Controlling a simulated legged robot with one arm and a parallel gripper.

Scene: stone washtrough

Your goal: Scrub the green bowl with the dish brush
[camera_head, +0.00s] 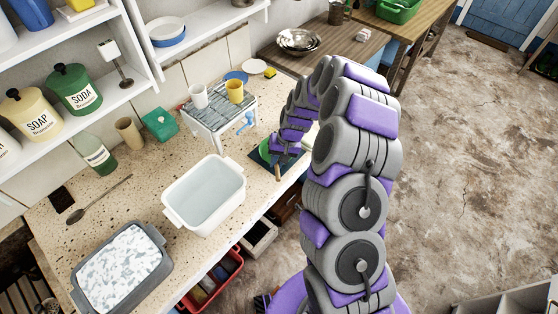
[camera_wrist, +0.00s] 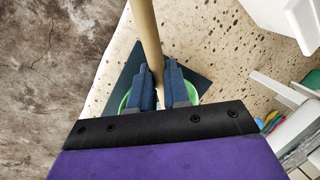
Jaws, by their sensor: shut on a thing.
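The green bowl (camera_head: 264,146) sits on a dark mat (camera_head: 257,160) near the front edge of the stone counter. My arm hides much of it in the head view. In the wrist view, the bowl's rim (camera_wrist: 193,94) shows on both sides of my fingers. My gripper (camera_wrist: 161,92) is shut on the pale wooden handle of the dish brush (camera_wrist: 146,35). The gripper is over the bowl. The handle also shows below my gripper in the head view (camera_head: 278,170). The brush head is hidden, so I cannot tell whether it touches the bowl.
A white basin of water (camera_head: 205,195) stands left of the mat, with a grey tray of suds (camera_head: 122,268) further left. A small rack (camera_head: 220,117) with two cups stands behind the bowl.

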